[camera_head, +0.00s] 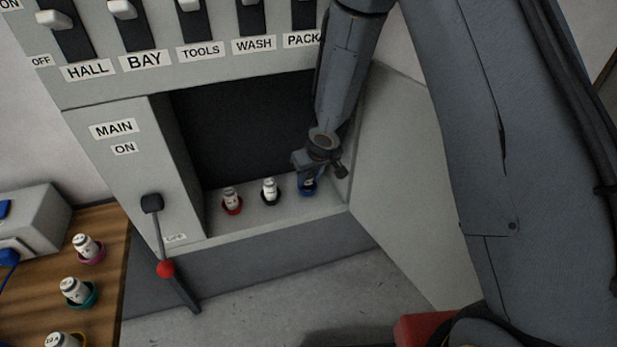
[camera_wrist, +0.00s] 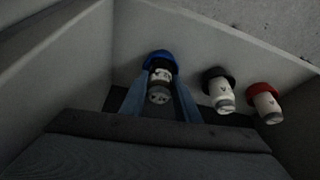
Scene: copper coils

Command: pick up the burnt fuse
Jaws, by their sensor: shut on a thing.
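A fuse (camera_wrist: 160,78) sits in a blue socket (camera_wrist: 160,58) in the recess of the panel. Its white body looks greyer at the end than its neighbours. My gripper (camera_wrist: 160,98) is shut on this fuse, with one finger on each side. In the head view my gripper (camera_head: 311,172) is at the right end of the recess shelf, over the blue socket (camera_head: 308,187), and mostly hides the fuse. Two other white fuses stand to its left there, one in a red socket (camera_head: 232,208) and one in a black socket (camera_head: 270,197).
The recess side wall is close to the right of my gripper. A main lever with a red ball (camera_head: 165,268) hangs left of the recess. More fuses stand in pink (camera_head: 91,255), teal (camera_head: 90,300) and yellow holders on a wooden table (camera_head: 112,240) at left.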

